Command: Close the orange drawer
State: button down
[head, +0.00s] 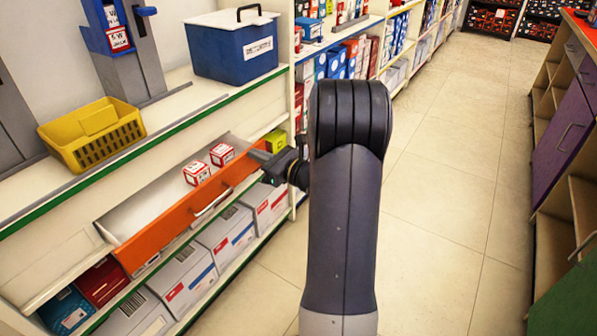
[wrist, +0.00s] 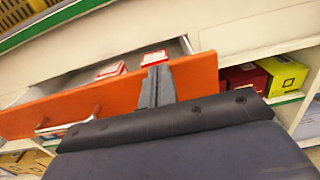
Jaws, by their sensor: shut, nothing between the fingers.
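The orange drawer (head: 172,224) stands pulled out from the white shelf unit on the left in the head view. Its orange front (wrist: 75,108) also spans the left and middle of the wrist view. A metal handle (head: 212,203) sits on the front. Two small red and white boxes (head: 196,173) (head: 222,155) lie inside. My gripper (head: 256,155) is at the drawer's right end, partly hidden by my arm. In the wrist view its shut, empty fingers (wrist: 157,72) overlap the drawer front near its right end. I cannot tell whether they touch it.
A yellow basket (head: 92,137) and a blue box with a lid (head: 232,45) stand on the counter above. Several white cartons (head: 184,277) fill the shelf below. A yellow-green box (wrist: 283,75) sits right of the drawer. The aisle floor (head: 450,190) is clear.

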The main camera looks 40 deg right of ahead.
send_near(216, 136)
jog(key=x, duration=0.5)
jog(key=shift+w+a+f, duration=0.1)
jog(key=shift+w+f, duration=0.1)
jog(key=shift+f, duration=0.05)
jog(key=shift+w+a+r, duration=0.1)
jog(key=shift+w+r, duration=0.1)
jog(key=shift+w, duration=0.1)
